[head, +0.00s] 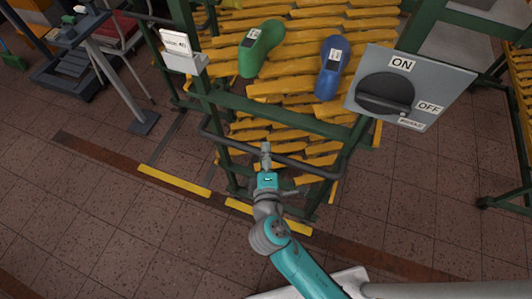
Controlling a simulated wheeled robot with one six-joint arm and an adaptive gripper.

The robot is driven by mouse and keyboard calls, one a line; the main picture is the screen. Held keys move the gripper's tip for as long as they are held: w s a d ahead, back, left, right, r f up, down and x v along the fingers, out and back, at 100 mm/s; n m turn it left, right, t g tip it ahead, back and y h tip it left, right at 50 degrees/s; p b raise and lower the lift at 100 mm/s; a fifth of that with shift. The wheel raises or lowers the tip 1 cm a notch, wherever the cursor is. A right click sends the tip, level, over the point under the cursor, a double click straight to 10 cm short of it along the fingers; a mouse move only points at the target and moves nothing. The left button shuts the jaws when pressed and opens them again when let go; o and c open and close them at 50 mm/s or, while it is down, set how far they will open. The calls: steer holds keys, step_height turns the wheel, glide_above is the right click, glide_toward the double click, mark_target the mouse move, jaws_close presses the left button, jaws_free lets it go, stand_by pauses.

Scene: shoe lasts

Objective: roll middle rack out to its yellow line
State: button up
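The middle rack has a green frame (285,108), yellow slatted shelves and a dark grey handle bar (220,138) across its front. A yellow line (236,205) lies on the floor by the rack's front feet, partly hidden by my arm. Another yellow line piece (175,180) lies to its left. My gripper (266,150) is at the handle bar, near its middle, seen from above. Its fingers are too small to show whether they are open or closed around the bar.
A green shoe last (261,47) and a blue one (331,68) lie on the rack. A grey ON/OFF switch panel (410,86) is at the rack's right. A white label card (177,42) is at left. Another rack stands at far right. Tiled floor (130,230) at front left is clear.

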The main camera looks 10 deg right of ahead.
steer(key=v, duration=1.2)
stand_by(0.3)
stand_by(0.4)
steer(key=s+d+f+m+g+y, duration=0.35)
steer(key=s+d+f, duration=0.45)
steer(key=s, duration=0.3)
steer(key=s+d+r+m+t, duration=0.2)
steer(key=s+d+r+m, duration=0.2)
steer(key=s+r+m, duration=0.6)
steer(key=shift+s+m+t, duration=0.3)
steer(key=shift+m+t, duration=0.05)
steer(key=shift+m, duration=0.4)
